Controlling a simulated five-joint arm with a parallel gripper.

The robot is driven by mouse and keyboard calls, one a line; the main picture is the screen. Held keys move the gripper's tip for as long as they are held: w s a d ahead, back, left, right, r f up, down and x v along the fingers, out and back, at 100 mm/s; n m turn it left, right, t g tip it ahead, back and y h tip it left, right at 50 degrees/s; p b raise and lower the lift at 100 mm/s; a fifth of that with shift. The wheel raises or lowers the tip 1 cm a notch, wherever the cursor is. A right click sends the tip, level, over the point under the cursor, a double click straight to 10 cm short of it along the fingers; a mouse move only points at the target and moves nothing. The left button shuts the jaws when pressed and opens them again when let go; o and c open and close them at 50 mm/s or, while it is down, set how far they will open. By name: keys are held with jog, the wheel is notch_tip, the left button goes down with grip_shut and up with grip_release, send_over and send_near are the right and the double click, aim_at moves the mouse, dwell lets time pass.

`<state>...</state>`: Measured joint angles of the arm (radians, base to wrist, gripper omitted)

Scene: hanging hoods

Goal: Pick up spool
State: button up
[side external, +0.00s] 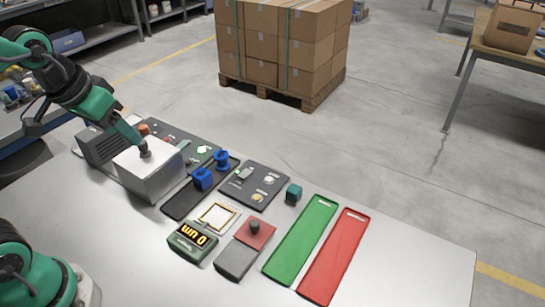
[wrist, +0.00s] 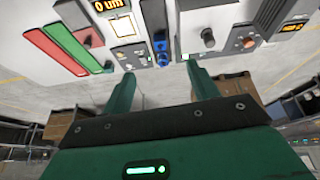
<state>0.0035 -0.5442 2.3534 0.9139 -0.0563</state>
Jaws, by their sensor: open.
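Two blue spool-like pieces stand on a narrow black tray (side external: 178,206): a nearer blue piece (side external: 202,179) and a farther blue piece (side external: 221,160). I cannot tell which is the named spool. Blue also shows on the tray in the wrist view (wrist: 161,47), beyond my fingertips. My gripper (wrist: 157,72) is open, with its two green fingers wide apart and nothing between them. In the side view my gripper (side external: 133,136) is at the left, close to the dark knob on a grey metal box, apart from the blue pieces. Its far finger is not clear there.
The grey metal box (side external: 150,180) stands left of the black tray. The front right tabletop is clear.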

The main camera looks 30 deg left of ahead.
jog(key=w+n+g, duration=0.1)
jog(key=w, duration=0.7)
jog(key=n+g, duration=0.2)
jog(key=g, duration=0.2)
send_over(221, 154)
notch_tip(221, 154, down, 16)
jog(key=shift+s, duration=0.1)
jog(key=shift+f, duration=0.25)
jog(key=shift+f, duration=0.15)
jog(key=shift+f, duration=3.8)
